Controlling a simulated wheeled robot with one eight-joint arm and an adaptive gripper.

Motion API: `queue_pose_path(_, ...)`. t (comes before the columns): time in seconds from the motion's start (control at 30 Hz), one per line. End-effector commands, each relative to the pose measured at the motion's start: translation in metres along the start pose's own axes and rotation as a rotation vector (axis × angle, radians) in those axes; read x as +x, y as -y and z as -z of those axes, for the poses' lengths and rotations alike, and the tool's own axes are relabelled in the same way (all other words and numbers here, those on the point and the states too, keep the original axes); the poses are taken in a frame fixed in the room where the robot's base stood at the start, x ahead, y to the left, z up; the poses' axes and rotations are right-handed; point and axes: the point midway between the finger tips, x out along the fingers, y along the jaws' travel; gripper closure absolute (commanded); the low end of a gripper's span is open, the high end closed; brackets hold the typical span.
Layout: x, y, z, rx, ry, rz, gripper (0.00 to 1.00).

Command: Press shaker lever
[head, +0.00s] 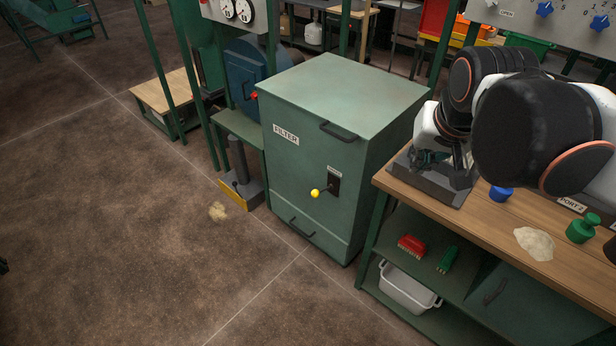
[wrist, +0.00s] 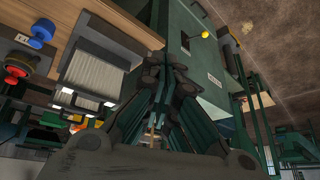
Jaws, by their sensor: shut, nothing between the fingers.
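The shaker lever (head: 322,191) has a yellow ball knob and sticks out of a dark slot plate on the front of the green filter cabinet (head: 300,225). The yellow knob (wrist: 205,35) also shows near the top of the wrist view, where the picture is turned round. My gripper (wrist: 166,72) is shut and empty in the wrist view, apart from the lever. In the head view my gripper (head: 436,157) is small, dark and partly hidden by my arm, above the left end of the workbench, to the right of the cabinet.
The wooden workbench (head: 480,225) stands right of the cabinet, with a grey tray device (head: 432,183), a blue knob (head: 500,193), a pale powder heap (head: 534,243) and a green weight (head: 583,229). Brushes and a white bin (head: 408,290) sit below.

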Motion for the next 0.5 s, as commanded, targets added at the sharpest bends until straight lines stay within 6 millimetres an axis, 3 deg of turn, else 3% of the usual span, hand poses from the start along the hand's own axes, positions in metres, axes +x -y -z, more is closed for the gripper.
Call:
queue_pose_path(0.1, 0.009, 0.013, 0.027, 0.026, 0.024, -0.007, 1.0)
queue_pose_path(0.5, 0.061, 0.059, 0.097, 0.126, 0.103, -0.046, 1.0)
